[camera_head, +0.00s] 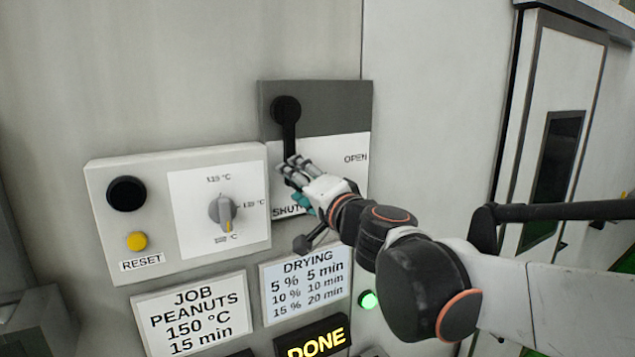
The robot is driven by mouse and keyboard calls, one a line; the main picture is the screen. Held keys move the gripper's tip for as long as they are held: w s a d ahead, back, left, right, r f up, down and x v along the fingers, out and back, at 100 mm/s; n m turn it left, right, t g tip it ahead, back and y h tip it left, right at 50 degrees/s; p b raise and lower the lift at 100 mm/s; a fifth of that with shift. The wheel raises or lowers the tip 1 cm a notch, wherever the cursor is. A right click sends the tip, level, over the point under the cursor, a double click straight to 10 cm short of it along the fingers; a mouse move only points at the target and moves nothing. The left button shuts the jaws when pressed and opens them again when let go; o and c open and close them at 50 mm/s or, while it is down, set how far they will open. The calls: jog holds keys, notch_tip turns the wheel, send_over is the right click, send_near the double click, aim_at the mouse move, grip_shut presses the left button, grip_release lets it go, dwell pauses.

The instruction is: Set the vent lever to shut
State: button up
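The vent lever (289,132) is a black bar on a round black pivot, on a grey and white panel (340,108). It hangs almost straight down from the pivot, on the side of the SHUT label (286,212); the OPEN label (356,158) is to the right. My gripper (287,170) reaches in from the right, and its grey fingers are at the lower part of the lever. The fingers and hand hide the lever's lower end and part of the SHUT label. I cannot tell whether the fingers grip the lever or only touch it.
Left of the lever is a control box (178,161) with a black knob, a yellow reset button (137,241) and a grey temperature dial (223,209). Below are a job sign (193,318), a drying sign (306,285), a DONE sign (313,342) and a lit green light (368,300).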

jog(key=v, duration=1.2)
jog(key=s+d+f+n+g+h+b, duration=0.2)
jog(key=s+d+f+b, duration=0.2)
jog(key=f+b, duration=0.7)
jog(key=s+d+f+n+g+h+b, duration=0.2)
jog(key=s+d+f+b, duration=0.15)
jog(key=f, duration=1.35)
jog(key=s+d+f+n+g+h+b, duration=0.25)
jog(key=d+f+b, duration=0.4)
jog(key=f, duration=0.75)
jog(key=s+d+f+h+b, duration=0.2)
jog(key=d+f+b, duration=0.1)
jog(key=d+f, duration=0.1)
jog(key=s+d+f+g+h+b, duration=0.1)
jog(key=s+d+f+h+b, duration=0.1)
jog(key=f, duration=0.5)
jog(key=shift+s+d+m+b, duration=0.35)
jog(key=shift+s+d+b, duration=0.4)
jog(key=shift+d+b, duration=0.4)
jog(key=shift+a, duration=0.1)
